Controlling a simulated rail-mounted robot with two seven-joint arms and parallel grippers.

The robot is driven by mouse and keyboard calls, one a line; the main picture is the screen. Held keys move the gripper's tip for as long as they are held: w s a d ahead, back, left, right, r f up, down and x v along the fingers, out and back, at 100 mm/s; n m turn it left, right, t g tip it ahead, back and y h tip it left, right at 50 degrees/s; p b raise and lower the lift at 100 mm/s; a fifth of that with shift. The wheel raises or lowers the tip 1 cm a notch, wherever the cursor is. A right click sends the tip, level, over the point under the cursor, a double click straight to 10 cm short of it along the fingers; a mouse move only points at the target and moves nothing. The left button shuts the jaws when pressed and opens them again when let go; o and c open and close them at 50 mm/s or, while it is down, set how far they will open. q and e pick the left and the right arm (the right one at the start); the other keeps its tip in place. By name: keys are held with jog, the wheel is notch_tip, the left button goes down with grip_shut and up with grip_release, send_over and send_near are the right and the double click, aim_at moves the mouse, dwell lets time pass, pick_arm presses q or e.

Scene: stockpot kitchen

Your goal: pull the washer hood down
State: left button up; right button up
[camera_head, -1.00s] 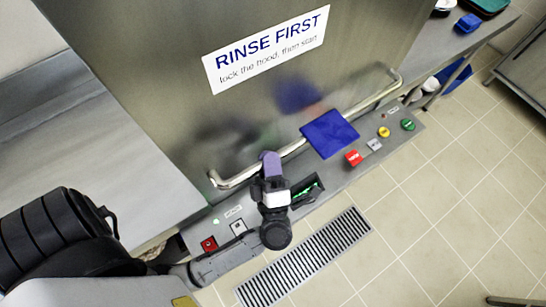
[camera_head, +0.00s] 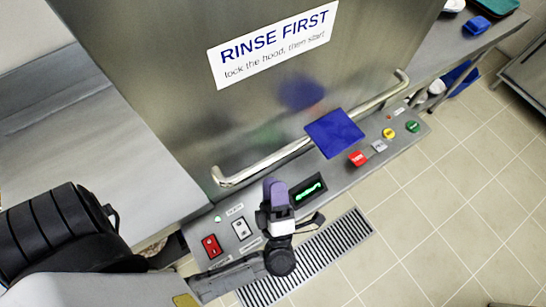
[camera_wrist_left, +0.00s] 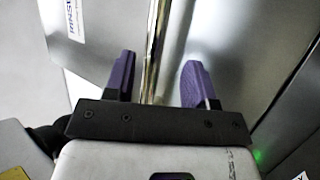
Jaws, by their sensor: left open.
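The washer hood (camera_head: 150,75) is a large steel panel with a RINSE FIRST sign (camera_head: 275,45). Its long bar handle (camera_head: 265,163) runs along its lower part, just above the control panel (camera_head: 345,180). A blue cloth (camera_head: 334,133) hangs over the middle of the handle. My left gripper (camera_head: 274,188) is open and empty, in front of the handle's left half and apart from it. In the left wrist view, the handle (camera_wrist_left: 157,45) runs ahead between the two purple fingers of my left gripper (camera_wrist_left: 159,62). My right gripper is not in view.
The panel carries a red switch (camera_head: 211,246), a lit green display (camera_head: 309,189), and red, yellow and green buttons on the right. A steel counter (camera_head: 85,140) lies left of the hood. A floor drain grate (camera_head: 325,250) and open tiles lie in front.

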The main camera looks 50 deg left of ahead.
pick_arm(q)
jog(key=v, duration=0.7)
jog(key=shift+d+f+b, duration=0.15)
jog(key=shift+b, duration=0.15)
jog(key=shift+s, duration=0.1)
